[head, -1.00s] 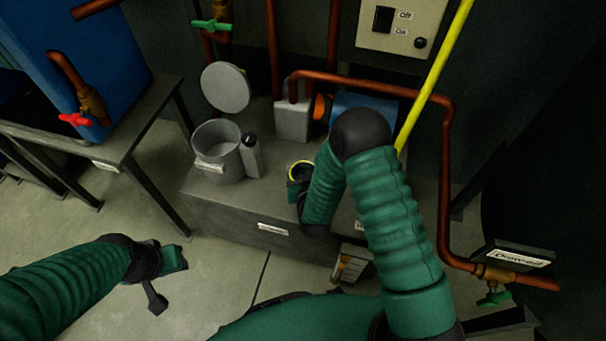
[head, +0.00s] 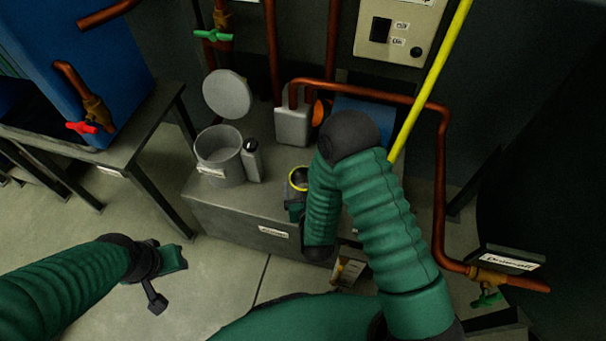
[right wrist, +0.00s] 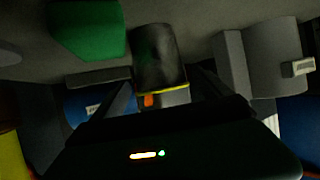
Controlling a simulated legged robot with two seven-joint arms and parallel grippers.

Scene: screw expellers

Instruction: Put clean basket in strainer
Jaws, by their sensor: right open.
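A dark cylinder with a yellow rim (head: 298,179), which looks like the basket, stands on the grey bench. It also shows in the right wrist view (right wrist: 158,58), straight ahead of my fingers. My right gripper (head: 294,206) is open and right beside it; my arm hides part of it, and I cannot tell if they touch. A grey round pot (head: 218,160), probably the strainer, stands open to the left, with its round lid (head: 228,93) raised behind it. My left gripper (head: 165,277) hangs over the floor, away from the bench.
A small grey canister (head: 251,160) stands against the pot's right side. A grey box (head: 293,125) with copper pipes (head: 372,88) stands behind. A yellow pole (head: 432,80) crosses at right. A container with papers (head: 348,272) is below the bench front.

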